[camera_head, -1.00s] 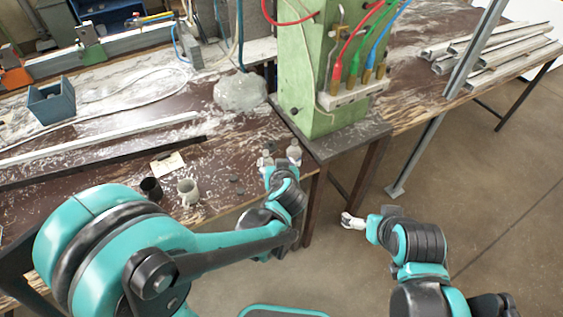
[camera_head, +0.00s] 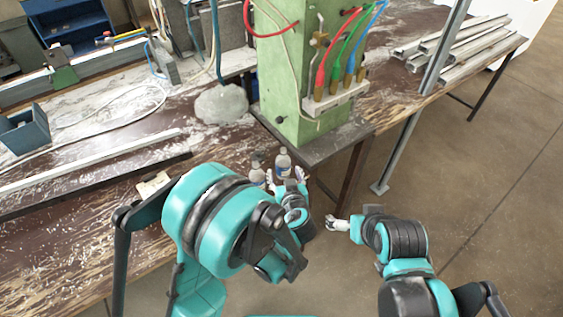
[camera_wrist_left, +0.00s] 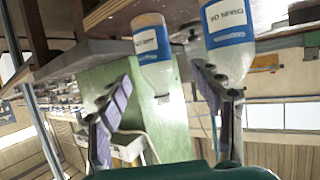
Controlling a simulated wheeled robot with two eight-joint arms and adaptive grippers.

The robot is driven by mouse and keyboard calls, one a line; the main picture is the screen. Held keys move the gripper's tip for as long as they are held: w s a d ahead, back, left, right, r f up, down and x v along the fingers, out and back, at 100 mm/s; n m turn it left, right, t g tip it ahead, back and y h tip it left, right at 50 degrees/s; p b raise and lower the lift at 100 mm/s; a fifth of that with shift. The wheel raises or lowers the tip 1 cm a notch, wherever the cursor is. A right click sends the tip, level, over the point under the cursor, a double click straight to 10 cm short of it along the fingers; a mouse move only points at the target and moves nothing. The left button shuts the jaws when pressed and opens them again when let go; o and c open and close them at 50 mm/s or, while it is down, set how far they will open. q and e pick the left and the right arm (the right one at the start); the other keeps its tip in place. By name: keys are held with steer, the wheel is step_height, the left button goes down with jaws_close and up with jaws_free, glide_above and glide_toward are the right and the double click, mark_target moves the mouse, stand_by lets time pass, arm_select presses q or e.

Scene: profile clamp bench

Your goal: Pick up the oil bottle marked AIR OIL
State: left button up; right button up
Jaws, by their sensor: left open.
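Two clear bottles with blue and white labels stand near the bench's front corner. The one whose small inverted label seems to read AIR OIL (camera_wrist_left: 152,50) is in the middle of the left wrist view, which is upside down. It appears to be the right-hand bottle (camera_head: 283,163) in the head view. The other bottle (camera_wrist_left: 229,38) stands close beside it, and also shows in the head view (camera_head: 257,173). My left gripper (camera_head: 284,179) is open, its fingers (camera_wrist_left: 163,85) on either side of the AIR OIL bottle's line; contact cannot be told. My right gripper (camera_head: 336,223) hangs beyond the bench edge.
The green machine (camera_head: 283,75) with coloured hoses stands just behind the bottles. A grey lump (camera_head: 221,104) lies left of it. A long metal profile (camera_head: 90,160) and a blue-grey bin (camera_head: 25,131) are on the bench at left. Open floor lies at right.

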mark_target(284, 168)
arm_select(q)
steer(key=shift+w+f, duration=0.1)
steer(key=shift+w, duration=0.3)
steer(key=shift+b+x, duration=0.3)
steer(key=shift+x, duration=0.9)
steer(key=shift+w+f+b, duration=0.3)
steer(key=shift+w+f, duration=0.05)
steer(key=shift+f, duration=0.15)
steer(key=b+x, duration=0.1)
steer(key=x, duration=0.3)
steer(key=shift+d+f, duration=0.15)
steer(key=shift+d, duration=0.05)
steer(key=shift+c, duration=0.4)
steer(key=c, duration=1.3)
